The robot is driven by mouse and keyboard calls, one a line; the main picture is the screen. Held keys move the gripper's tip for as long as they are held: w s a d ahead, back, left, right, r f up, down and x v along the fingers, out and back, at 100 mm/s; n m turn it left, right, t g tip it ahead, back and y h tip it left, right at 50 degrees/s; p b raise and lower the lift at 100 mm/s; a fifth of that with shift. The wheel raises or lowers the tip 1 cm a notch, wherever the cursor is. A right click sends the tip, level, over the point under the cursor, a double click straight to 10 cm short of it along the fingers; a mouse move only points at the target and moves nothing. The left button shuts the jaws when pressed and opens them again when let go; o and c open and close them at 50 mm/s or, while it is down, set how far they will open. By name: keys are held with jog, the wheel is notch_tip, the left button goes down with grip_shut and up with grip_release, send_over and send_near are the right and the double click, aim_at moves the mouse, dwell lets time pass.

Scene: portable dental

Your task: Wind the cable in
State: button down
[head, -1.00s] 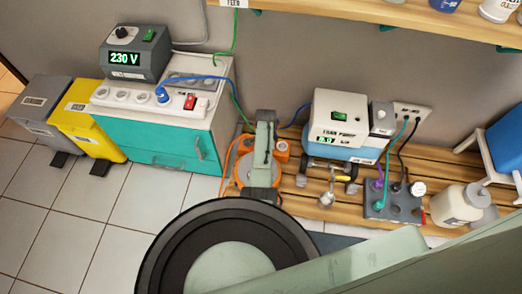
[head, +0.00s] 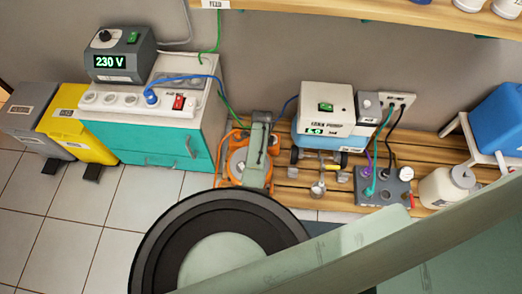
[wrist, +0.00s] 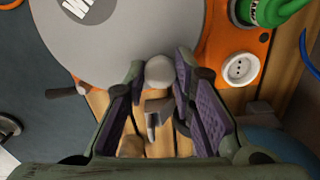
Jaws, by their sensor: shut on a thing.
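The cable reel (head: 238,163) stands on the slatted wooden bench in the head view, with an orange frame and a grey disc. In the wrist view its grey disc (wrist: 130,35) fills the top, with orange frame and a white socket (wrist: 240,68) at right. An orange cable (head: 222,142) shows at the reel's left edge in the head view. My gripper (wrist: 159,72) has its purple-padded fingers on both sides of the grey crank knob (wrist: 159,70) and is shut on it. In the head view my arm covers part of the reel and hides the fingertips.
A teal cabinet (head: 150,139) with a power strip (head: 125,99) stands left of the reel. A white pump unit (head: 326,108), a grey valve block (head: 383,186) and a white bottle (head: 445,187) are to the right. Tiled floor (head: 45,215) is clear at front left.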

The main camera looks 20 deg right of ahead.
jog(key=shift+d, duration=0.1)
jog(key=c, duration=1.3)
grip_release()
jog(key=shift+c, duration=0.2)
notch_tip(320, 180, up, 12)
